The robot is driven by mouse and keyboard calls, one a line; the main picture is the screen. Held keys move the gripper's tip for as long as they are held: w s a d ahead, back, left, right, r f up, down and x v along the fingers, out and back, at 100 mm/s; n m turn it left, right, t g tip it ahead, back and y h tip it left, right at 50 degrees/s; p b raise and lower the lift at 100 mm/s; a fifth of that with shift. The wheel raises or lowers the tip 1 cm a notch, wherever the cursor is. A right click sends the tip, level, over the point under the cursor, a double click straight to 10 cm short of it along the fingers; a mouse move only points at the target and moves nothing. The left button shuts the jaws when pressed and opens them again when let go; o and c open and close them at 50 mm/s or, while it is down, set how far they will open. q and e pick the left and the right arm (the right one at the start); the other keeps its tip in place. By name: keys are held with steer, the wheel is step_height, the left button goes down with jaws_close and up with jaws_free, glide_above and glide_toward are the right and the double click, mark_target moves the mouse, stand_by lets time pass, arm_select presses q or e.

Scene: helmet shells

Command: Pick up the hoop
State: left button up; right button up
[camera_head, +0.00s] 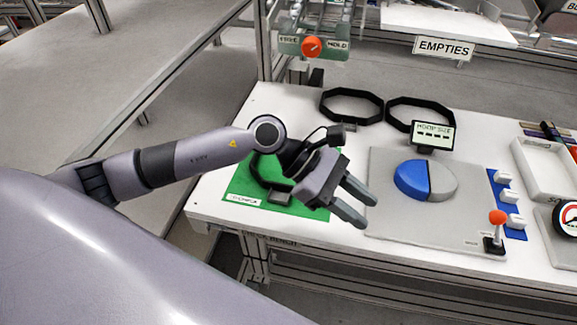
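Two black octagonal hoops lie side by side at the back of the white bench, the left one (350,92) and the right one (420,101). A third black hoop-like ring (257,173) lies on a green mat (300,208), partly hidden behind my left gripper. My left gripper (357,201) is over the mat's right side, with its fingers pointing to the lower right. Its two fingers are apart with nothing between them. My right gripper is not in view.
A grey panel (385,215) with a blue-and-grey disc (412,180) is right of the gripper. A "HOOP SIZE" sign (432,134) stands behind it. A red-knobbed lever (497,218) and a white tray (520,150) are at the right. A red knob (311,47) is at the back.

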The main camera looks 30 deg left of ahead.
arm_select(q)
steer(key=w+a+f+m+y, duration=0.2)
steer(key=a+y, duration=0.1)
steer(key=a, duration=0.2)
steer(key=w+a+f+m+y, duration=0.1)
steer(key=a+f+y, duration=0.15)
steer(key=a, duration=0.25)
steer(key=m+y, duration=0.1)
steer(key=y, duration=0.6)
glide_above(260, 176)
steer(key=shift+s+a+r+g+h, duration=0.1)
steer(key=shift+s+g+h, duration=0.2)
steer(key=shift+s, duration=0.1)
steer(key=f, duration=0.1)
steer(key=f+p, duration=0.1)
steer(key=f, duration=0.2)
steer(key=shift+w+f, duration=0.25)
steer(key=shift+w, duration=0.1)
steer(key=shift+f+p, duration=0.3)
steer(key=shift+f, duration=0.35)
jaws_close()
